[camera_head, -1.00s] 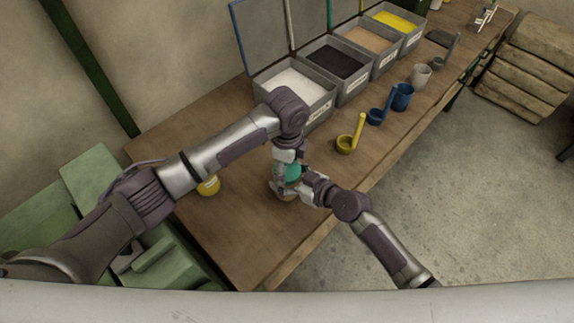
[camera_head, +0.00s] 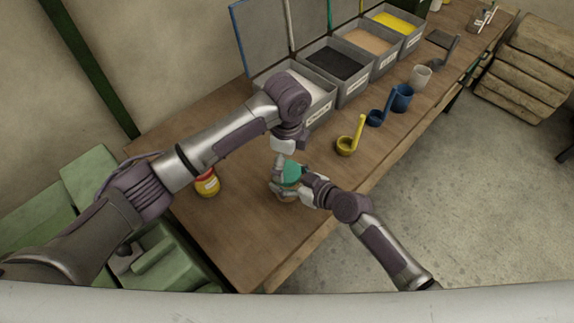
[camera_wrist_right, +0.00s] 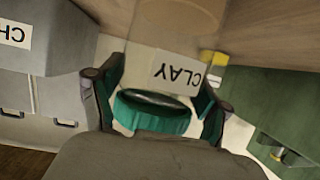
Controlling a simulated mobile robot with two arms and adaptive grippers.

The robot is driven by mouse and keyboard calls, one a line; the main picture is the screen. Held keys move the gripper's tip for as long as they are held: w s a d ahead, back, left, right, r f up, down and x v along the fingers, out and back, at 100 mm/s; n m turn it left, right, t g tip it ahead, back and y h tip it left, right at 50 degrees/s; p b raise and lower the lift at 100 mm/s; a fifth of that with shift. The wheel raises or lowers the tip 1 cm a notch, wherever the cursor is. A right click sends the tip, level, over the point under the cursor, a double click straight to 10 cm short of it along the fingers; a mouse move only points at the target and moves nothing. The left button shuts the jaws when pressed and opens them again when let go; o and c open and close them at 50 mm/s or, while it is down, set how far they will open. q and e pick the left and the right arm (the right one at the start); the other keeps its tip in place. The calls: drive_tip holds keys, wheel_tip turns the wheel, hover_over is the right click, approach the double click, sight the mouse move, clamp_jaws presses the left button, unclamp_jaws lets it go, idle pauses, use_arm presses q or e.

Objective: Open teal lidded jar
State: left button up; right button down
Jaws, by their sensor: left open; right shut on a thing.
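The teal lidded jar stands near the front left of the wooden table, with its teal lid (camera_head: 291,172) showing between my two hands. My left gripper (camera_head: 282,176) hangs from above, open, close against the lid's left side. Whether it touches the lid is hidden.
A yellow jar with a red top (camera_head: 207,184) stands left, partly under my left arm. Labelled grey bins (camera_head: 318,112) line the back. The front left tabletop is mostly bare.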

unclamp_jaws()
drive_tip(key=shift+d, duration=0.1)
idle(0.3)
